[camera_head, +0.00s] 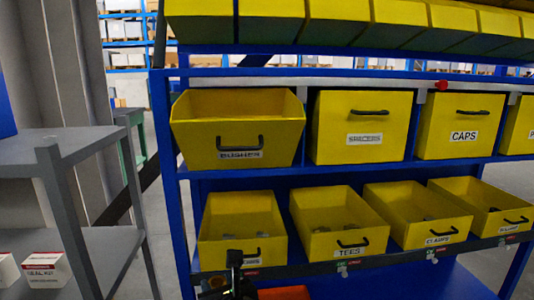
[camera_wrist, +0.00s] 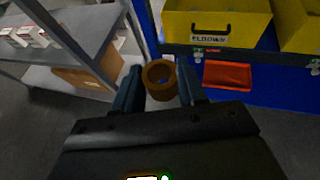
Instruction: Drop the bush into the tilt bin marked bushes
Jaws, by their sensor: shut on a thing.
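The bush (camera_wrist: 160,92) is a brown-orange ring in the wrist view. My gripper (camera_wrist: 160,90) is shut on it, one dark finger at each side. In the head view my gripper (camera_head: 236,280) shows dark at the bottom edge, low in front of the rack, and the bush cannot be made out. Yellow tilt bins fill the blue rack. The upper left bin (camera_head: 215,135) is tipped open, its label blurred. The bin to its right (camera_head: 350,120) is shut, with a label I cannot read surely. The CAPS bin (camera_head: 450,125) is shut too.
Open lower bins include the elbows bin (camera_wrist: 180,32), the TEES bin (camera_head: 318,250) and a bin marked clamps (camera_head: 430,226). A red tray (camera_wrist: 228,75) lies below them. A grey shelf (camera_head: 80,140) with small boxes stands left. Grey floor lies between shelf and rack.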

